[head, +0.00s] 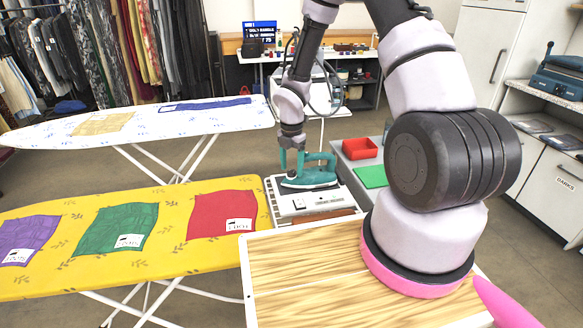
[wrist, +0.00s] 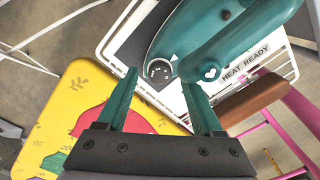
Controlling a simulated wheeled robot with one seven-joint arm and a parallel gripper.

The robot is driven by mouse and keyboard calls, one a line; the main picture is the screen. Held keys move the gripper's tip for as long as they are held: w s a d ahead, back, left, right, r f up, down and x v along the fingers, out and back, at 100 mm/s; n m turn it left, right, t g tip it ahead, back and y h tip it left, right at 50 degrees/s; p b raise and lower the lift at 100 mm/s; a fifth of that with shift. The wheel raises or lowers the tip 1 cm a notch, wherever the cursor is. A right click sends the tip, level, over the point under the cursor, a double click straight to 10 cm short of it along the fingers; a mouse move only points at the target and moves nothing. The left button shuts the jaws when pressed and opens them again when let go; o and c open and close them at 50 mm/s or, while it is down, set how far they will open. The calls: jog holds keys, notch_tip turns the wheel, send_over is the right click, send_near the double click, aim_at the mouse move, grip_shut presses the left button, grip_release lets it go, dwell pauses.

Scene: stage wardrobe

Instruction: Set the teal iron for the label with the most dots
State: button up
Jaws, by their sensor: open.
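The teal iron (head: 318,177) rests on a white station (head: 274,200). In the head view my gripper (head: 292,160) is at the iron's left end. Purple (head: 30,232), green (head: 112,222) and red (head: 220,208) cloths lie on the yellow board, each with a white label; their dots are too small to count.
The yellow ironing board (head: 170,265) is at the left, with a white patterned board (head: 150,125) behind it. The station reads "HEAT READY". A wooden top (head: 310,280) is in front.

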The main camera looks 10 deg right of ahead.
jog(key=shift+f, duration=0.3)
grip_shut()
